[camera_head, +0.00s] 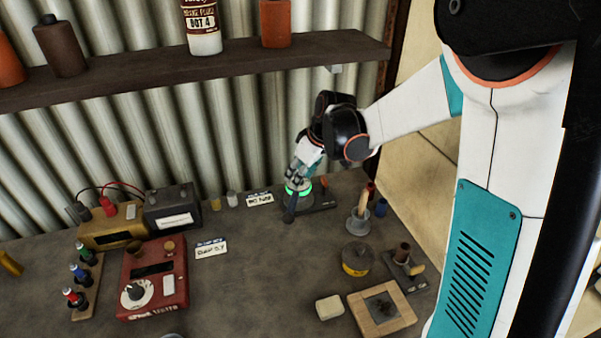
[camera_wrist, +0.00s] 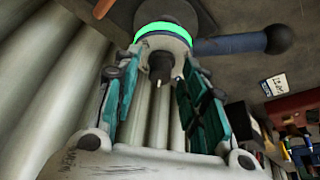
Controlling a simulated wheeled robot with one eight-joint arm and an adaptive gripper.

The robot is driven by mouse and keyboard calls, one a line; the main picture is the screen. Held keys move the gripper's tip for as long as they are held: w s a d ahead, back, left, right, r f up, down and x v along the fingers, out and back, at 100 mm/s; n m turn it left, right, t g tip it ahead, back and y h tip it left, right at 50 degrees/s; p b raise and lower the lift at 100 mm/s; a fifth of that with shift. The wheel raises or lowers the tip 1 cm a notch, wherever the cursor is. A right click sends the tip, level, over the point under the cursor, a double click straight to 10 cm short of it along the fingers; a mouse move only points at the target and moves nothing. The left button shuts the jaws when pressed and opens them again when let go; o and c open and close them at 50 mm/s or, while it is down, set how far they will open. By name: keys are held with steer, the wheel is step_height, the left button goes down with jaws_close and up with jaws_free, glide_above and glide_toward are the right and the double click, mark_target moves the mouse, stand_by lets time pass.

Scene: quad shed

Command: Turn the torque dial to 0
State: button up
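My gripper (camera_head: 303,165) is at the back of the bench, right above a small device with a glowing green ring (camera_head: 298,187) and a dark lever. In the wrist view my gripper (camera_wrist: 160,75) has its teal fingers spread, with the green ring (camera_wrist: 163,40) just past the tips and a dark stub between them. The lever (camera_wrist: 238,44) points right and ends in a ball. A red box (camera_head: 155,280) at the front left carries a white-faced dial with a black knob (camera_head: 136,291). I cannot read which control is the torque dial.
Behind the red box stand a yellow-brown meter (camera_head: 112,228) and a dark meter (camera_head: 172,208). A rack of screwdriver-like pieces (camera_head: 84,280) is at left. A mortar-like cup (camera_head: 358,222), round tin (camera_head: 357,258) and wooden tray (camera_head: 381,308) are at right. A shelf (camera_head: 120,78) hangs above.

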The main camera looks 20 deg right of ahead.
steer(key=v, duration=1.2)
steer(key=shift+s, duration=0.1)
steer(key=s+a+m+t+h, duration=0.2)
steer(key=s+m, duration=0.4)
steer(key=s, duration=1.6)
steer(key=shift+s+a+f+m+t, duration=0.25)
steer(key=shift+a+m+t, duration=0.15)
steer(key=shift+a+t, duration=0.35)
